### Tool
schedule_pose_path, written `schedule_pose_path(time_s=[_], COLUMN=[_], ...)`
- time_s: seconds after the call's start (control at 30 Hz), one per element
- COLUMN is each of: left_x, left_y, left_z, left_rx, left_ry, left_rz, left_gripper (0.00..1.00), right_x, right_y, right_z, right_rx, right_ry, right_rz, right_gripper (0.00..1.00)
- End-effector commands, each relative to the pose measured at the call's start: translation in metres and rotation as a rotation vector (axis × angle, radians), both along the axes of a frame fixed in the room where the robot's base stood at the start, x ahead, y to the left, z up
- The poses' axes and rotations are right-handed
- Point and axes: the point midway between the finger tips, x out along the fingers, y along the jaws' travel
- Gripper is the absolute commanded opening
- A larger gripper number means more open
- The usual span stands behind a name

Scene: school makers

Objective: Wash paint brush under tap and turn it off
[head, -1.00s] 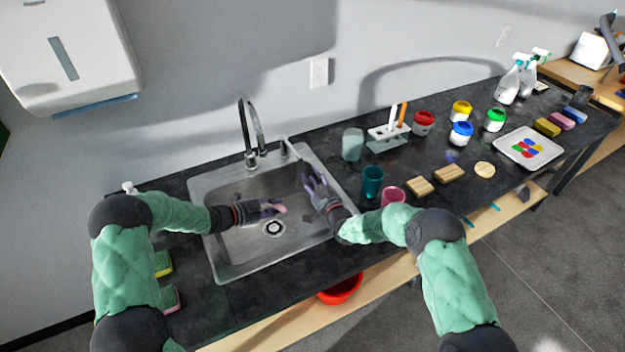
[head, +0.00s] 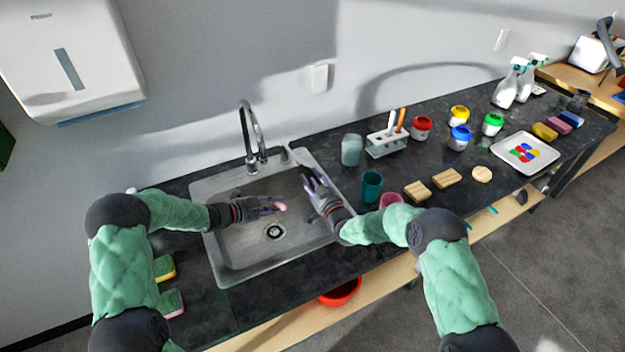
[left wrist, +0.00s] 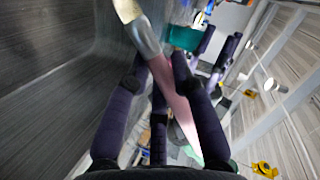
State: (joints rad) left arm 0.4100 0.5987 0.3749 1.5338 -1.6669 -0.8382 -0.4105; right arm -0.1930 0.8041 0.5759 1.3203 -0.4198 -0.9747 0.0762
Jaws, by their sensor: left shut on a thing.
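My left gripper (head: 272,206) is over the sink (head: 228,262), shut on the paint brush. The brush shows in the left wrist view (left wrist: 148,40) with tan bristles, a metal ferrule and a pink handle between my dark fingers (left wrist: 160,72). In the head view only a small pink part (head: 281,207) shows past my fingers. The tap (head: 248,132) has a tall curved spout at the back of the sink. A small tap lever (head: 284,157) stands to its right. I cannot make out a water stream. My right gripper (head: 312,183) is open, fingers spread, over the sink's right side, apart from the lever.
A teal cup (head: 372,186), a pink cup (head: 391,198) and a glass jar (head: 351,150) stand right of the sink. Beyond are a brush rack (head: 388,146), paint jars (head: 459,138) and a paint tray (head: 507,149). Sponges (head: 171,303) lie at the left. A dispenser (head: 105,55) hangs above.

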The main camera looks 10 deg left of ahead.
Motion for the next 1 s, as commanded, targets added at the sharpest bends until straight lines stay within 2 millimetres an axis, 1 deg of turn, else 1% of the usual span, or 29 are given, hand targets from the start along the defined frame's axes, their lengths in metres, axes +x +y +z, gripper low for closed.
schedule_pose_path(time_s=[0.03, 0.1, 0.8, 0.9, 1.0], left_x=[0.000, 0.000, 0.000, 0.000, 0.000], left_y=[0.000, 0.000, 0.000, 0.000, 0.000], left_z=[0.008, 0.014, 0.073, 0.081, 0.084], left_rx=[0.001, 0.000, 0.000, 0.001, 0.000], left_ry=[-0.001, 0.000, -0.001, -0.001, 0.000], left_rz=[0.000, 0.000, 0.000, 0.000, 0.000], left_gripper=[0.06, 0.06, 0.06, 0.06, 0.06], right_x=[0.000, 0.000, 0.000, 0.000, 0.000], right_y=[0.000, 0.000, 0.000, 0.000, 0.000], right_z=[0.006, 0.010, 0.054, 0.059, 0.061], right_rx=[0.000, 0.000, 0.000, 0.000, 0.000], right_ry=[0.000, 0.000, 0.000, 0.000, 0.000], right_rz=[0.000, 0.000, 0.000, 0.000, 0.000], right_gripper=[0.38, 0.38, 0.38, 0.38, 0.38])
